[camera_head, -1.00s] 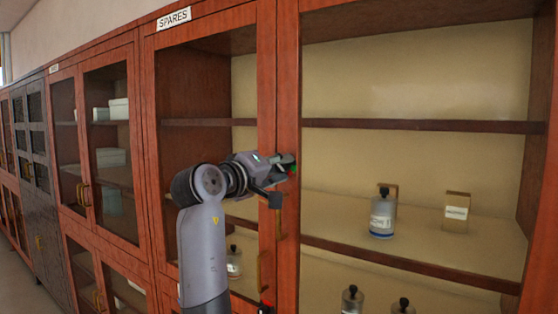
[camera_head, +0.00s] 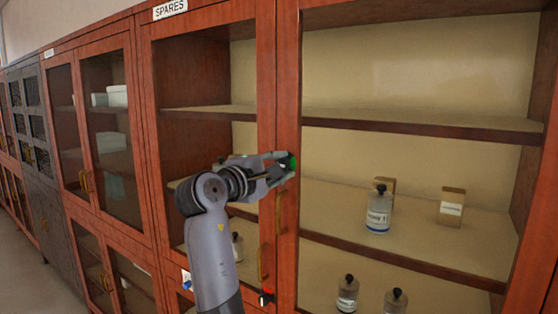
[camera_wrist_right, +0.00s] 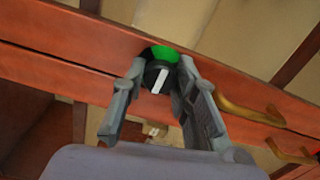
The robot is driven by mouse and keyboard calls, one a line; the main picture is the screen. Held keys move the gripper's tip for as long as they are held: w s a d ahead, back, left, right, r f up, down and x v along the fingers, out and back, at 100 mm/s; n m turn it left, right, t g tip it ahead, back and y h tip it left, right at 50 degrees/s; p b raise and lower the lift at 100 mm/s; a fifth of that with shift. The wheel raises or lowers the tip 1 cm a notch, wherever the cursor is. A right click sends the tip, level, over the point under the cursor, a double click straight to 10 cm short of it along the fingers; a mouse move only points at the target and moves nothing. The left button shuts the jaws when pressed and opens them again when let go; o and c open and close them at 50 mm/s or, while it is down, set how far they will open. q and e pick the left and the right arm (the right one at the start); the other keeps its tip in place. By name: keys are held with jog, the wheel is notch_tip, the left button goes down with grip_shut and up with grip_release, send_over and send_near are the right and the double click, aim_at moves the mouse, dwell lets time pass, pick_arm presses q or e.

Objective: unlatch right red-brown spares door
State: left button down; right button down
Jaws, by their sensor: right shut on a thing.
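The right red-brown spares door (camera_head: 288,90) is a glazed door under the SPARES label and stands closed in its frame. Its latch is a dark round knob (camera_wrist_right: 157,76) with a white bar, set against a green disc (camera_wrist_right: 160,54). In the head view the green disc (camera_head: 291,163) shows at the fingertips. My right gripper (camera_wrist_right: 160,78) is shut on the knob, one finger on each side; it comes from the left in the head view (camera_head: 284,168). The white bar stands nearly upright in the wrist view. My left gripper is not in view.
Brass handles (camera_head: 279,212) and (camera_head: 262,265) sit below the latch. A small red and black part (camera_head: 266,297) is lower on the left door. Bottles (camera_head: 378,212) and a small box (camera_head: 452,208) stand on shelves behind glass. More cabinets (camera_head: 45,160) run off left.

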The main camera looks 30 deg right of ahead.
jog(key=shift+n, duration=0.3)
jog(key=c, duration=1.3)
grip_release()
jog(key=shift+a, duration=0.15)
jog(key=v, duration=0.7)
jog(key=shift+a, duration=0.1)
